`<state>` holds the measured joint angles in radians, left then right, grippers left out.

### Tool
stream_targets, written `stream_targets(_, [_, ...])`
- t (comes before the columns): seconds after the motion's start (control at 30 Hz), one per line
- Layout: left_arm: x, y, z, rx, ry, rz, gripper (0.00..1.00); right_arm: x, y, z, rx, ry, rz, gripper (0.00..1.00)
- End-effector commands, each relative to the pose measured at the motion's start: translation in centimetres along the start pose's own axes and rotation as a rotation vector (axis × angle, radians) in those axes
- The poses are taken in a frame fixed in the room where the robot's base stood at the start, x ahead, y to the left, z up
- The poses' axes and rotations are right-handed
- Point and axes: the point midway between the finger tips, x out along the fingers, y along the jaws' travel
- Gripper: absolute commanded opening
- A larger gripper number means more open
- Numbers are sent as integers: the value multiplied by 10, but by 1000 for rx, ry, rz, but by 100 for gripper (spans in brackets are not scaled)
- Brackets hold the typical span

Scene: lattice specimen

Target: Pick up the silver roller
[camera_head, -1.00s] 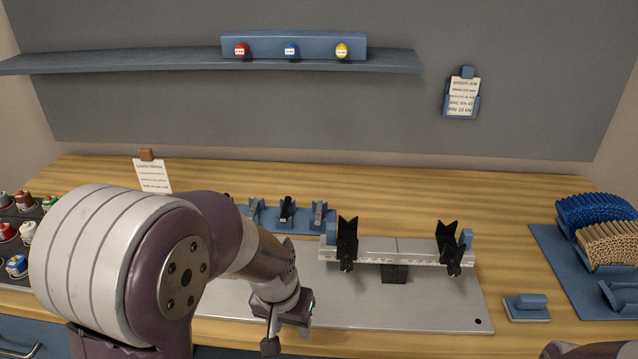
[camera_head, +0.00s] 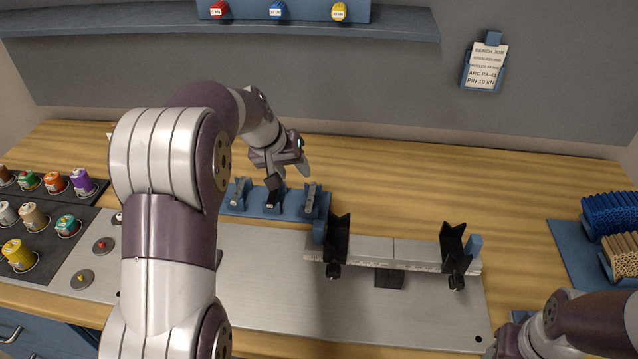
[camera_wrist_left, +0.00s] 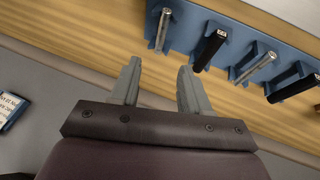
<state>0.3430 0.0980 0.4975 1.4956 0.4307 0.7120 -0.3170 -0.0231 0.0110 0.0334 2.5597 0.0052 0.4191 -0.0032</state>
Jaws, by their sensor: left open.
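A blue rack (camera_head: 232,205) stands on the bench behind the metal plate. It holds a silver roller (camera_head: 238,190) at its left and another silver roller (camera_head: 311,197) at its right, with a dark one (camera_head: 272,198) between them. The left wrist view shows two silver rollers (camera_wrist_left: 162,30) (camera_wrist_left: 256,67) alternating with two dark ones (camera_wrist_left: 208,50) (camera_wrist_left: 293,88) in the rack. My left gripper (camera_head: 289,176) is open and empty, just above and behind the rack. Its fingers (camera_wrist_left: 158,88) touch no roller. My right gripper (camera_head: 503,344) shows only partly at the bottom right.
A rail fixture with two black V-shaped supports (camera_head: 338,240) (camera_head: 455,248) stands on the metal plate (camera_head: 300,310). Spools (camera_head: 55,182) fill a dark tray at left. Blue and tan tube bundles (camera_head: 608,214) stand at right. Bench behind the rack is clear.

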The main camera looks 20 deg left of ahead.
Motion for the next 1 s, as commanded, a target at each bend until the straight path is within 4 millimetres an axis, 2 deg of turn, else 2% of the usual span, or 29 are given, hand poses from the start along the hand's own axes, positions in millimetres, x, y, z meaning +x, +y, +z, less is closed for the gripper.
stream_targets(0.2, [49, 0, 1, 1, -6, 0, 46, -4, 0, 0, 0, 0, 0, 55])
stream_targets(0.37, [68, 0, 2, -1, -5, 0, 46, -5, 0, 0, 0, 0, 0, 55])
stream_targets(0.6, [110, 0, 2, 1, -4, -1, 46, -12, 0, -1, 0, 0, 0, 55])
stream_targets(0.87, [116, -1, 2, 1, -1, -2, 46, -11, 0, -1, 0, 0, 0, 55])
stream_targets(0.9, [116, -1, 2, 1, -2, -2, 40, -11, 0, -1, 0, 0, 0, 55])
stream_targets(0.97, [116, -1, 2, 1, -2, -2, 20, -11, 0, -1, 0, 0, 0, 55])
stream_targets(1.0, [116, -1, 2, 0, -2, -2, 7, -11, 0, -1, 0, 0, 0, 55])
